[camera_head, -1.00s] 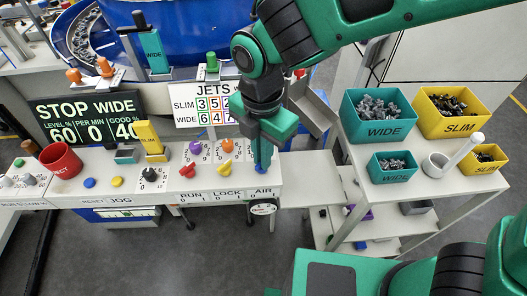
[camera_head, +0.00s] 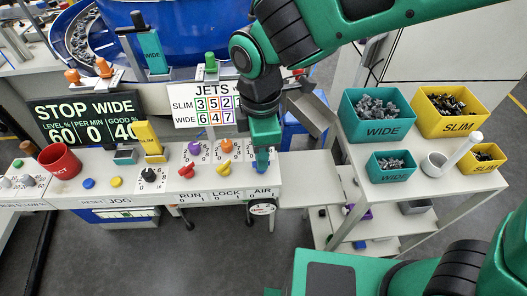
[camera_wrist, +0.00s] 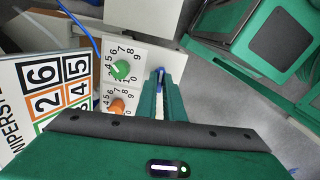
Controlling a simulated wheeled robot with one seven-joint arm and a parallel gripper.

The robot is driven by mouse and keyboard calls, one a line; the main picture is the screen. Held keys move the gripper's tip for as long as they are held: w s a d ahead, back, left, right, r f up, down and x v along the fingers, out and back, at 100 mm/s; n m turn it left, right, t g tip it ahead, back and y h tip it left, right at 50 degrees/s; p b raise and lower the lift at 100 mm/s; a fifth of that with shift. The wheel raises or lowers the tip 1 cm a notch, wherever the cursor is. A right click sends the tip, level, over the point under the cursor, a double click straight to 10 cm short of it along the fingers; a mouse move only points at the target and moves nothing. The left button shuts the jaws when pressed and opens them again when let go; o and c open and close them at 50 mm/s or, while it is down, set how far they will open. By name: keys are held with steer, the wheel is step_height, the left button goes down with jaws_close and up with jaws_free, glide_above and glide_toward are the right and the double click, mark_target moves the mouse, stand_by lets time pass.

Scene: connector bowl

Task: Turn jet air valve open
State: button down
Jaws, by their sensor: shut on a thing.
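The jet air valve has a blue handle (camera_head: 262,166), at the right end of the white control panel above the AIR label (camera_head: 263,190). My gripper (camera_head: 262,155) points down over it. In the wrist view, my gripper's two green fingers (camera_wrist: 160,82) are close together on the blue handle (camera_wrist: 161,73). The fingers cover much of the handle, so its exact angle against the 0 and 1 marks cannot be read. A round gauge (camera_head: 262,207) hangs on the panel front just below the valve.
Orange (camera_head: 226,145), yellow (camera_head: 223,168) and red (camera_head: 187,171) knobs sit close to the left. The JETS board (camera_head: 205,104) stands behind. A cart with teal (camera_head: 381,131) and yellow (camera_head: 452,127) bins stands to the right. Open floor lies in front.

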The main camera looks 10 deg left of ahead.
steer(key=m, duration=0.5)
steer(key=shift+w+a+r+m, duration=0.1)
steer(key=shift+w+a+m, duration=0.1)
steer(key=shift+m, duration=2.3)
steer(key=shift+w+d, duration=0.1)
steer(key=c, duration=1.9)
jaws_free()
steer(key=shift+o, duration=0.2)
steer(key=shift+r, duration=0.1)
step_height(320, 180, up, 10)
steer(key=shift+r, duration=0.25)
